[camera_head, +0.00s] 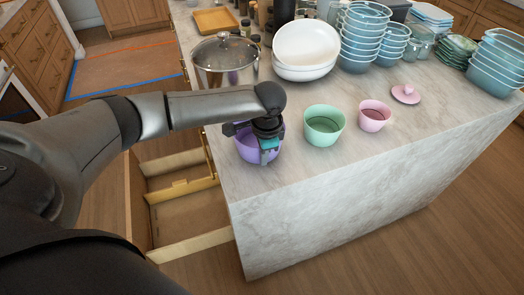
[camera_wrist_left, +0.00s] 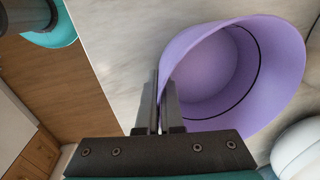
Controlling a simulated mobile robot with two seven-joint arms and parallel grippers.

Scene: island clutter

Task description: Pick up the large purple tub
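The large purple tub (camera_head: 247,149) is at the near left edge of the marble island, its open top facing up. My left gripper (camera_head: 268,148) is over its near right side in the head view and hides part of it. In the left wrist view the purple tub (camera_wrist_left: 215,75) fills the upper right, with its hollow inside showing. The left gripper's fingers (camera_wrist_left: 161,110) are close together there, with the tub's rim wall pinched between them. Whether the tub's base touches the counter is hard to tell. My right gripper is not in view.
A green tub (camera_head: 324,126), a smaller pink tub (camera_head: 374,117) and a pink lid (camera_head: 405,94) stand to the right on the island. A steel pot (camera_head: 224,62), white bowls (camera_head: 306,50) and stacked blue bowls (camera_head: 362,40) are behind. Open drawers (camera_head: 180,190) lie left of the island.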

